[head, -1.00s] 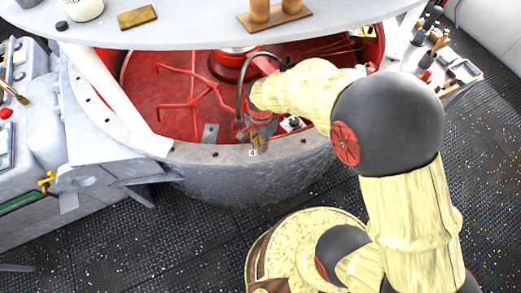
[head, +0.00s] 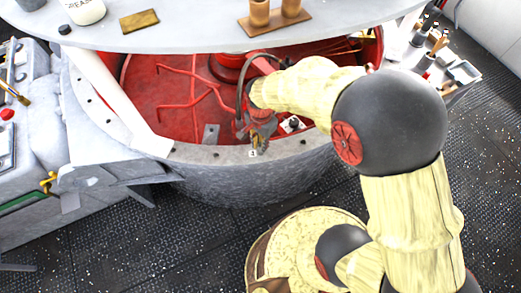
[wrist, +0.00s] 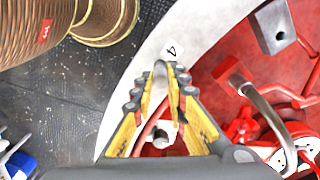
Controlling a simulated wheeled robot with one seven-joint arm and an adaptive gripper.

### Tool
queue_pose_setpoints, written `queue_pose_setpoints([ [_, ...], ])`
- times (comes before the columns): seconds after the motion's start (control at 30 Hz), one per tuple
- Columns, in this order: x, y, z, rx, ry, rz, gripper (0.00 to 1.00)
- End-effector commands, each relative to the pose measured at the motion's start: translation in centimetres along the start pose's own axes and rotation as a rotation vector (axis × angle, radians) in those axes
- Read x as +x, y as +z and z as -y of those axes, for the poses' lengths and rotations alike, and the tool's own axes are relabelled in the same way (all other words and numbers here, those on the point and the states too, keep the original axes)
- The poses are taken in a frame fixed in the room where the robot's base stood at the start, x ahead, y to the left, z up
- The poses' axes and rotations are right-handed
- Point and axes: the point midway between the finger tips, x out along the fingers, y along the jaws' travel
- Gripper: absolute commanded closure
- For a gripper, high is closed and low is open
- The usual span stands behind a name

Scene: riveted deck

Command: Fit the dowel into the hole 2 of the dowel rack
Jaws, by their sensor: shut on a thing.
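My gripper (head: 258,146) is low over the pale curved rim of the red basin in the head view. In the wrist view its yellow and grey fingers (wrist: 170,75) are nearly together, shut on a slim pale piece, apparently the dowel (wrist: 160,72). Most of it is hidden between the fingers. No hole marked 2 is readable.
The pale rim (head: 205,153) curves around the red basin (head: 170,95), which holds red pipes and a grey block with a hole (wrist: 272,25). The white shelf (head: 190,38) overhangs it, carrying a grease jar (head: 84,10) and a brass block (head: 140,20). A cluttered cart (head: 448,60) stands right.

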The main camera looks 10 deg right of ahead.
Motion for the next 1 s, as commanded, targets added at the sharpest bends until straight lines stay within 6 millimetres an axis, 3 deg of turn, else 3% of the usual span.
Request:
queue_pose_setpoints([
  [1.0,-3.4,0.0,0.0,0.000,-0.001,0.000,1.00],
])
